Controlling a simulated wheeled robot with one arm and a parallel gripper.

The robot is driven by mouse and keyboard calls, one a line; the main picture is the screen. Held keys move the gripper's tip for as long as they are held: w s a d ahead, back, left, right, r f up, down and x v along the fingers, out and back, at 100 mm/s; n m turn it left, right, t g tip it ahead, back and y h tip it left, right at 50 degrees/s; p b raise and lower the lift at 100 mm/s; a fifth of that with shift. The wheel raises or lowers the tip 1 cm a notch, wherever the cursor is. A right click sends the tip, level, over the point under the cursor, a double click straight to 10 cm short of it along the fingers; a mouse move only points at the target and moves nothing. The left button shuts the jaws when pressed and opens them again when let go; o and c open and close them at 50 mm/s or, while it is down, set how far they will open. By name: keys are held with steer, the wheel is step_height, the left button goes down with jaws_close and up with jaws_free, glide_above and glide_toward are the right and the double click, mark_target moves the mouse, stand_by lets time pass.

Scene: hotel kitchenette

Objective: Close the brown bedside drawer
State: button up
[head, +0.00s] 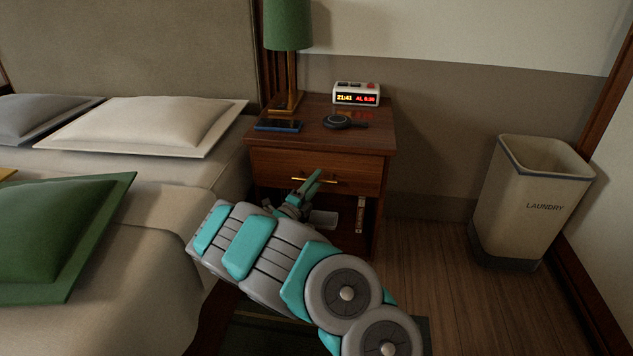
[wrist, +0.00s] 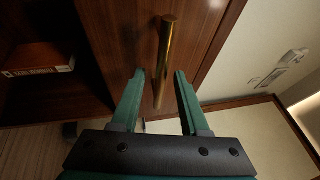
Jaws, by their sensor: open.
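The brown bedside drawer (head: 350,173) is the top part of the wooden nightstand (head: 385,140). Its front looks flush or nearly flush under the nightstand top; I cannot tell whether a small gap is left. A brass bar handle (head: 330,182) runs across the front. My gripper (head: 314,180) is in front of the drawer, close to the handle. In the wrist view, the two green fingers of my gripper (wrist: 160,80) are open, with the brass handle (wrist: 166,60) lying in line between them. The fingers are not closed on it. My arm hides part of the lower nightstand.
The bed (head: 160,195) is at left, a laundry bin (head: 530,200) at right. Floor between nightstand and bin is clear.

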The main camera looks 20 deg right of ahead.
steer(key=shift+w+d+r, duration=0.1)
steer(key=shift+w+d, duration=0.05)
steer(key=shift+d, duration=0.1)
jaws_close()
stand_by(1.4)
